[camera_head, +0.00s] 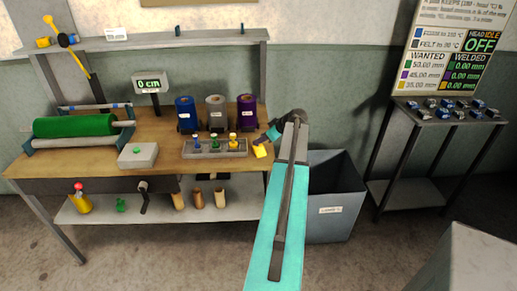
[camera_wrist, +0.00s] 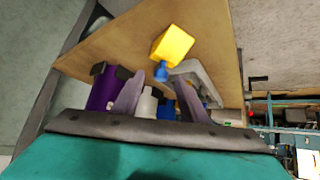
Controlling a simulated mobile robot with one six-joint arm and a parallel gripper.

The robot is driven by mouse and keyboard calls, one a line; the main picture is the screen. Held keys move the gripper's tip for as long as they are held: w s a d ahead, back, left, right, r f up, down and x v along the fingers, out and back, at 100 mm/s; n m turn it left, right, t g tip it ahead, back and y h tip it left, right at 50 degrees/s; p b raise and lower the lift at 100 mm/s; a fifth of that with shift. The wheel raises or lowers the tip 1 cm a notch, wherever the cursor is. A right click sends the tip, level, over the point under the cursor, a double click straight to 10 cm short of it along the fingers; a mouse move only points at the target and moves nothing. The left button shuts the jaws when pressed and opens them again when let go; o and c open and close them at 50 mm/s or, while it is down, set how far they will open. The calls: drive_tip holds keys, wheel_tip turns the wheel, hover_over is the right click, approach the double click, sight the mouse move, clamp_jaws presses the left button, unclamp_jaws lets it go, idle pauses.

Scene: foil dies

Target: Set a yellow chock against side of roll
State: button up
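The yellow chock (camera_head: 260,151) lies near the right end of the wooden bench. In the wrist view the chock (camera_wrist: 172,45) is a bright yellow block just beyond my fingertips. My gripper (camera_wrist: 160,90) has its two purple-grey fingers apart, with nothing clearly held between them. In the head view it shows small at the bench's right edge, close to the chock (camera_head: 270,137). Three rolls stand on the bench: blue (camera_head: 186,112), pale grey (camera_head: 216,112) and purple (camera_head: 247,111). The purple roll (camera_wrist: 103,88) is left of my fingers in the wrist view.
A grey rack (camera_head: 205,148) with coloured knobs stands before the rolls. A green roller (camera_head: 75,125), a display reading 0 cm (camera_head: 152,85) and a grey box (camera_head: 138,156) are further left. A grey bin (camera_head: 337,200) stands right of the bench. Bare bench is narrow around the chock.

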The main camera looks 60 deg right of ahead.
sight(260, 147)
drive_tip(key=shift+p+x, duration=0.7)
drive_tip(key=shift+x, duration=1.05)
drive_tip(key=shift+c, duration=0.5)
drive_tip(key=shift+a, duration=0.1)
clamp_jaws()
